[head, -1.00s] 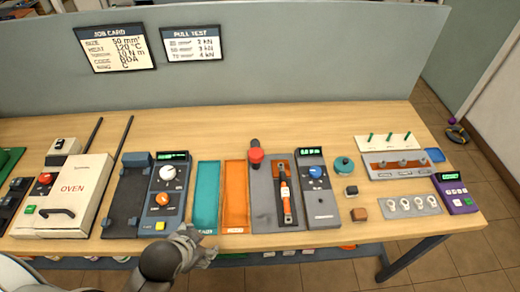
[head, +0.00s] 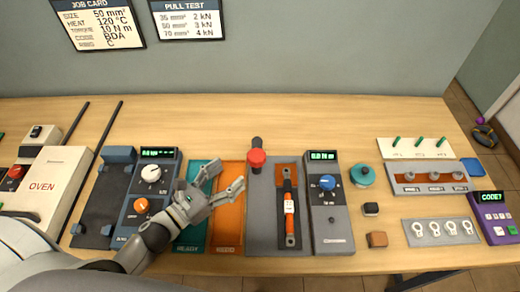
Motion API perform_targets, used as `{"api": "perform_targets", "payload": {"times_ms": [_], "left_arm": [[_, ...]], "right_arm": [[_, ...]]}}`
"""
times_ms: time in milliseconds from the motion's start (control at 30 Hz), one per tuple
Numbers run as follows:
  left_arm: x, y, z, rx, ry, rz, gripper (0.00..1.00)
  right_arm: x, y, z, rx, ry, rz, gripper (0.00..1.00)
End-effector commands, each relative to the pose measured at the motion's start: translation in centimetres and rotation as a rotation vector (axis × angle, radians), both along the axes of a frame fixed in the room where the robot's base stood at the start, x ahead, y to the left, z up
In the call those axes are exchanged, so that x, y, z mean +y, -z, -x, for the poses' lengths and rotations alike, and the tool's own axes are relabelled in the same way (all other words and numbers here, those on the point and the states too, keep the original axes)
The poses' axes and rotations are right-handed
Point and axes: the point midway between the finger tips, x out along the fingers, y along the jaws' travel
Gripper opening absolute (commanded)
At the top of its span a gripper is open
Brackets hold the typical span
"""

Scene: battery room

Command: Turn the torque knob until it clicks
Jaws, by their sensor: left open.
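The torque knob (head: 327,182) is blue and sits on the dark grey tester (head: 332,226) right of centre. A small green display (head: 322,156) is lit above it; its digits are too small to read surely. My left gripper (head: 228,177) is open and empty, over the teal and orange trays. It is apart from the knob, to its left. My right gripper is out of view.
A red knob (head: 257,159) on a dark post stands between my left gripper and the torque knob. A teal round item (head: 363,174) and two small blocks lie to the right. The job card (head: 97,23) hangs on the partition.

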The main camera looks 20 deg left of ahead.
Motion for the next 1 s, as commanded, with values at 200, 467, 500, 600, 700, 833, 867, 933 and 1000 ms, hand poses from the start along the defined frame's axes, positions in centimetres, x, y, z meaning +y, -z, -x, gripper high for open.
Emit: {"api": "perform_targets", "payload": {"times_ms": [200, 467, 500, 600, 700, 833, 867, 933, 1000], "left_arm": [[-0.8, 0.0, -0.3, -0.046, 0.04, -0.059, 0.68], [-2.6, -0.3, -3.8, -0.046, 0.038, -0.056, 0.68], [-3.0, -0.3, -4.4, -0.044, 0.039, -0.055, 0.68], [-3.9, -0.2, -5.9, -0.044, 0.038, -0.055, 0.68], [-4.6, -0.2, -7.2, -0.043, 0.038, -0.054, 0.68], [-5.2, 0.0, -8.4, -0.043, 0.037, -0.054, 0.68], [-5.3, 0.0, -8.6, -0.042, 0.037, -0.055, 0.68], [-5.5, 0.1, -8.9, -0.042, 0.038, -0.055, 0.68], [-5.6, 0.1, -9.1, -0.042, 0.038, -0.055, 0.68]], "right_arm": [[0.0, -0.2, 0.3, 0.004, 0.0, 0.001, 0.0], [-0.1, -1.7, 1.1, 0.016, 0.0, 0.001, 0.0], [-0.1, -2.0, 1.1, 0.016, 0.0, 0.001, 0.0], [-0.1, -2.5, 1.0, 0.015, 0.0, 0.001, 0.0], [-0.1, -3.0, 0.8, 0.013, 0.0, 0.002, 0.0], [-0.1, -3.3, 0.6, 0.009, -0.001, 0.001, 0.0], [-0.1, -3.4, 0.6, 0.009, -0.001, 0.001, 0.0], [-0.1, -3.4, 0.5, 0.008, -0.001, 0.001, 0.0], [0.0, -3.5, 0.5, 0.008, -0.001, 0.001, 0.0]]}}
